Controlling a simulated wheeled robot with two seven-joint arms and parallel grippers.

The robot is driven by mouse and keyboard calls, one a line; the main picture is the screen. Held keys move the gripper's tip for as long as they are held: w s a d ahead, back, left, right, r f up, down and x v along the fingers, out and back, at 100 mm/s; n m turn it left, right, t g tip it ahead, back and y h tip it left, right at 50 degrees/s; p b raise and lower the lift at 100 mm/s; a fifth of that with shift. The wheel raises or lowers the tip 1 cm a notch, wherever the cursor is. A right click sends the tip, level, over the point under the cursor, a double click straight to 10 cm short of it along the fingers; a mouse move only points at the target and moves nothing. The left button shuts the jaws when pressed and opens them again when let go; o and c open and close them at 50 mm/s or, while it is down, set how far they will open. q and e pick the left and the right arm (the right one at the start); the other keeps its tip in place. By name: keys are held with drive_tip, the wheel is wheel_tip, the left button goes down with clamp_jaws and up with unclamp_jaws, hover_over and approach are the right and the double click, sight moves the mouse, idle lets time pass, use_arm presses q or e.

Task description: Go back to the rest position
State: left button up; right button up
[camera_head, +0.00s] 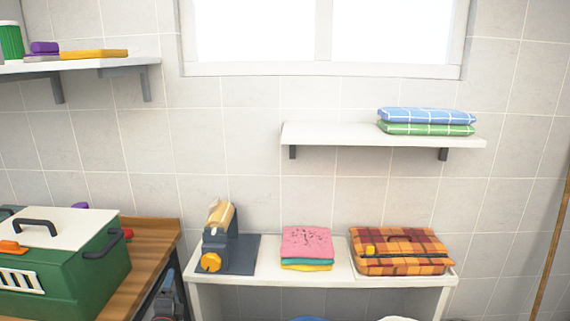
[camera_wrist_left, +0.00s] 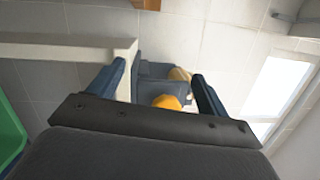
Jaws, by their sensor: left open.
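My left gripper (camera_head: 167,297) shows at the bottom edge of the head view, between the wooden counter and the white bench. In the left wrist view its two dark blue fingers (camera_wrist_left: 160,88) stand apart with nothing held between them. Beyond them is a dark grey device with an orange knob (camera_wrist_left: 166,102). The same device (camera_head: 219,240) stands on the left end of the white bench in the head view, to the right of the gripper and apart from it. My right gripper is in neither view.
A green carrier with a white lid (camera_head: 75,262) stands on the wooden counter (camera_head: 152,240). The white bench (camera_head: 270,270) also holds folded cloths (camera_head: 307,247) and a plaid case (camera_head: 400,250). Folded checked towels (camera_head: 427,120) lie on a wall shelf (camera_head: 330,134). A pole (camera_head: 552,250) leans at the right.

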use_arm(q)
drive_tip(key=s+d+f+n+g+h, duration=0.1)
drive_tip(key=s+d+f+n+g, duration=0.4)
drive_tip(key=s, duration=0.9)
drive_tip(key=s+d+f+n+g+h, duration=0.1)
drive_tip(key=s+d+f+n+g, duration=0.4)
drive_tip(key=s+f, duration=0.5)
drive_tip(key=s+d+f+n+g+h, duration=0.2)
drive_tip(key=s+d+f+n+g, duration=0.3)
drive_tip(key=s, duration=1.4)
drive_tip(key=shift+s+d+f+g, duration=0.15)
drive_tip(key=shift+d+f+g, duration=1.05)
drive_tip(key=shift+d, duration=0.15)
